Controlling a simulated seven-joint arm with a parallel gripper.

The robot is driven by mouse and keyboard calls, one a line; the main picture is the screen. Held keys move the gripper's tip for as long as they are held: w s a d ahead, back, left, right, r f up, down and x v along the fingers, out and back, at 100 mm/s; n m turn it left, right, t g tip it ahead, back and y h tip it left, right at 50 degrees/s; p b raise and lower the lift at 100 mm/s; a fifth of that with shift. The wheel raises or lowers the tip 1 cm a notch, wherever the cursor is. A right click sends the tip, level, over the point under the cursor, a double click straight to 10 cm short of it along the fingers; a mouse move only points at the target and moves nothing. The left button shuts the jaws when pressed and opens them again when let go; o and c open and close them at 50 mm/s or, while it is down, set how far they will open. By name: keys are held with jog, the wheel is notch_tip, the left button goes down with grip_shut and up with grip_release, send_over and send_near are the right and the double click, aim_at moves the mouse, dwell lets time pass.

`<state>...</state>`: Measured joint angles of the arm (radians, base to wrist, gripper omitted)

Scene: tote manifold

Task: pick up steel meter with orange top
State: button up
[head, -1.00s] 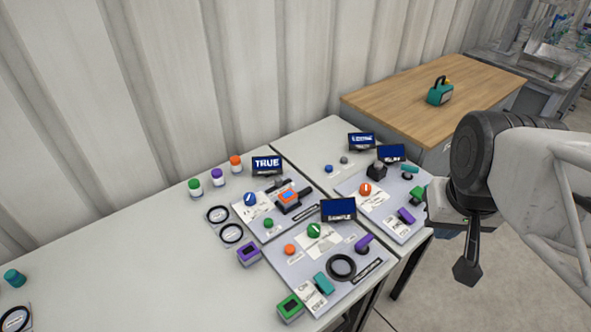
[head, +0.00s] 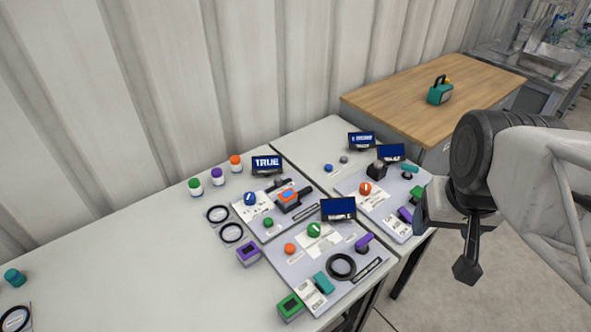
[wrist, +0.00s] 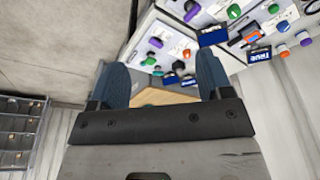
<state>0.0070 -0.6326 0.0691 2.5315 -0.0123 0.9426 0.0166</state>
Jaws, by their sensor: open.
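The steel meter with orange top (head: 288,198) has a grey body and a small blue display. It sits on the back-left panel on the white table, in front of the TRUE screen. In the wrist view the meter (wrist: 249,37) shows small near the top right, beside the TRUE screen. My gripper (wrist: 162,84) is open, with nothing between its two blue-grey fingers. In the head view it is at the right, beyond the table's right edge and well apart from the meter.
Panels with knobs, levers and blue screens (head: 338,208) crowd the table around the meter. Green, purple and orange-capped jars (head: 236,164) stand left of it. A wooden table (head: 440,115) holds a teal device (head: 440,93). The white table's left front (head: 130,265) is mostly clear.

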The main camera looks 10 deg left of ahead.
jog(key=w+n, duration=0.1)
jog(key=n+t+h, duration=0.3)
jog(key=n+h, duration=0.7)
jog(key=n, duration=1)
send_over(288, 194)
jog(key=s+d, duration=0.6)
notch_tip(288, 194, down, 18)
jog(key=a+f+n+t, duration=0.1)
jog(key=a+f+n, duration=0.1)
jog(key=a, duration=0.1)
jog(key=a+f+n+t, duration=0.1)
jog(key=a+f+n, duration=0.1)
jog(key=a+f, duration=0.1)
jog(key=w+a+f+n+t, duration=0.1)
jog(key=a+f+n+t, duration=0.1)
jog(key=a, duration=0.3)
jog(key=shift+f+y, duration=0.15)
jog(key=shift+y, duration=0.25)
jog(key=shift+d, duration=0.1)
jog(key=shift+x, duration=1.3)
jog(key=shift+w, duration=0.1)
jog(key=shift+x, duration=2.5)
